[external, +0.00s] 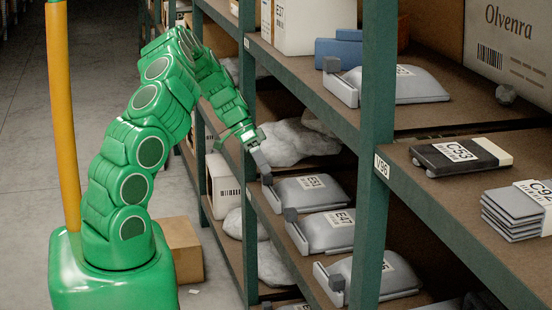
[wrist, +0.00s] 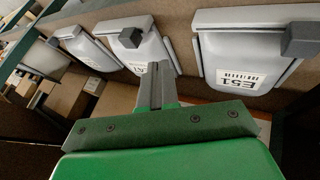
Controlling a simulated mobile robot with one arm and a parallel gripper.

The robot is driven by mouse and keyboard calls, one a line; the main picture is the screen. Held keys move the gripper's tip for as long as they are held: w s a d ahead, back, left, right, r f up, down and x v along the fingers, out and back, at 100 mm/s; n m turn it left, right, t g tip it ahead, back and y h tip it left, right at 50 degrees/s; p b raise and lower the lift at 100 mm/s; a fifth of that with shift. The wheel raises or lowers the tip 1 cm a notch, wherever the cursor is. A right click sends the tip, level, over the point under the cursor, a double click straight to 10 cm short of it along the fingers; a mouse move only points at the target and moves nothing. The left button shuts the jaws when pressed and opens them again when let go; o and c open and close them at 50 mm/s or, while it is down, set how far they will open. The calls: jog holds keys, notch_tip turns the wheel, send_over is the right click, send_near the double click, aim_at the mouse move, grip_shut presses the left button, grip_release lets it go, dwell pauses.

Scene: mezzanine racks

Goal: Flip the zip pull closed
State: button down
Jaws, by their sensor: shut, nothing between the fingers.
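My gripper (external: 261,160) is shut and empty, at the front edge of the middle shelf. In the wrist view its fingers (wrist: 157,72) are pressed together. Grey pouch E51 (external: 312,190) lies just below the fingertips; its dark block-shaped zip pull (external: 267,179) is at the end facing the aisle. In the wrist view, pouch E51 (wrist: 222,50) and its pull (wrist: 301,40) are to the right of the fingers. Pouch E47 (external: 322,236) has a similar pull (external: 290,214). Contact between fingers and any pull cannot be told. Which pull is meant is not shown.
Another pouch (external: 358,268) with a pull (external: 337,282) lies nearer the camera. A green rack post (external: 375,150) stands to the right of my gripper. The upper shelf edge (external: 295,75) overhangs. A cardboard box (external: 181,248) is on the floor.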

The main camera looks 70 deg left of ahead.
aim_at(291, 215)
jog(key=x, duration=0.9)
jog(key=shift+w+d+f, duration=0.1)
jog(key=shift+d+f, duration=0.1)
jog(key=shift+f, duration=0.05)
jog(key=shift+d+r, duration=0.1)
jog(key=shift+d, duration=1.9)
jog(key=d, duration=1.1)
jog(key=shift+d, duration=0.3)
